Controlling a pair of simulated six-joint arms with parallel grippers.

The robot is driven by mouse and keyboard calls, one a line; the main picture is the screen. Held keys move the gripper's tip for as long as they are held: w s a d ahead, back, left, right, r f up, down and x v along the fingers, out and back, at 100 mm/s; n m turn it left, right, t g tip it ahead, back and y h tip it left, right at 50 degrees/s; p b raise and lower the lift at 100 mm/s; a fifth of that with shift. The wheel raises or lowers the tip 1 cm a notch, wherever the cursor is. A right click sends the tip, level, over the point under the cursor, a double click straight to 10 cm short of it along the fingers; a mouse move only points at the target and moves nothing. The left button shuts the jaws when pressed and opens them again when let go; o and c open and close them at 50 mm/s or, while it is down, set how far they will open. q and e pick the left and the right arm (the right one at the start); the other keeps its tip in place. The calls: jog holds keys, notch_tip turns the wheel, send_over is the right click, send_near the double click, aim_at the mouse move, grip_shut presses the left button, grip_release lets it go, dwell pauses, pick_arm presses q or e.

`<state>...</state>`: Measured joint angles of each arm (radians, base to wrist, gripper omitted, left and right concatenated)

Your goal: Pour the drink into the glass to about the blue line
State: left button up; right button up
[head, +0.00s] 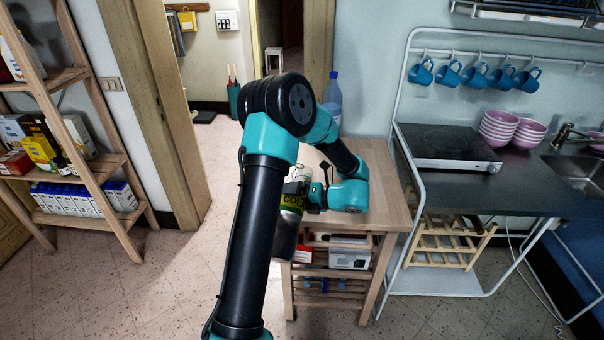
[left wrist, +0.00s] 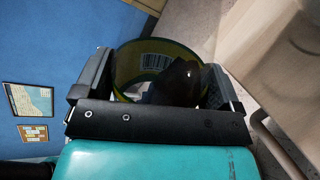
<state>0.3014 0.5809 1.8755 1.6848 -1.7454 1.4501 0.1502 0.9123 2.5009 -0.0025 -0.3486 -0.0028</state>
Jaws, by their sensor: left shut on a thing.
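In the head view the bottle hangs in front of the wooden table's left edge, partly behind my arm. Its lower part looks dark and the part above the label looks pale. In the left wrist view, the bottle (left wrist: 143,72) sits between both fingers, showing a barcode and dark contents. A faint rounded, glass-like outline shows at the right edge of the left wrist view. My right gripper is not in view.
The wooden table (head: 386,205) has bare top to the right of my wrist. A blue plastic bottle (head: 332,98) stands behind my arm. To the right is a dark counter (head: 470,190) with a hob (head: 444,143) and pink bowls (head: 511,128). Shelves (head: 92,165) stand left.

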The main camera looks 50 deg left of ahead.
pick_arm(q)
jog(key=shift+s+f+m, duration=0.1)
jog(key=shift+f+m, duration=0.2)
jog(key=shift+f, duration=0.15)
jog(key=shift+w+a+r+m+g+h, duration=0.2)
jog(key=shift+w+r+m+g+h, duration=0.15)
jog(key=shift+m, duration=0.25)
dwell(0.9)
jog(key=shift+w+r+m+g, duration=0.1)
jog(key=shift+r+m+g, duration=0.15)
jog(key=shift+r+m, duration=1.05)
dwell(3.2)
jog(key=shift+r+n, duration=0.1)
jog(key=shift+n, duration=0.2)
